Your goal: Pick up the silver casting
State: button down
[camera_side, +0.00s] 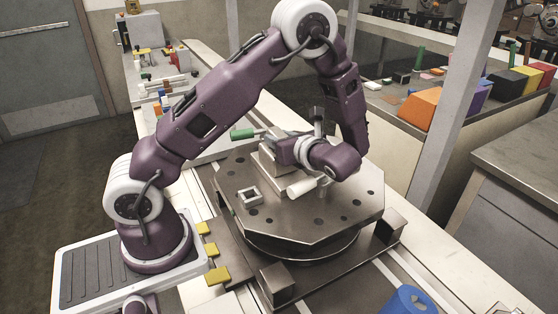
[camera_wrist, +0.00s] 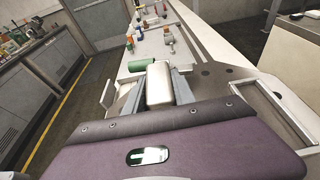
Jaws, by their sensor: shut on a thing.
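The silver casting (camera_wrist: 160,84) is a smooth, pale metal block with rounded edges. It sits between the two fingers of my gripper (camera_wrist: 157,92) in the wrist view, and the fingers are shut on its sides. In the side view my gripper (camera_side: 287,151) is low over the octagonal fixture plate (camera_side: 345,203), beside the pale stepped block (camera_side: 268,164). My wrist and fingers largely hide the casting there. I cannot tell whether it still touches what is under it.
A small square frame (camera_side: 249,195) and a pale cylinder (camera_side: 301,187) are on the plate. Coloured blocks (camera_side: 420,107) lie behind a post.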

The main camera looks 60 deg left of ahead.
jog(key=shift+r, duration=0.1)
dwell(0.3)
notch_tip(320, 180, up, 10)
dwell(0.4)
dwell(0.8)
jog(key=shift+w+f, duration=1)
jog(key=shift+f, duration=0.05)
jog(key=shift+f, duration=0.1)
jog(key=shift+f, duration=3.3)
jog(key=shift+f, duration=0.55)
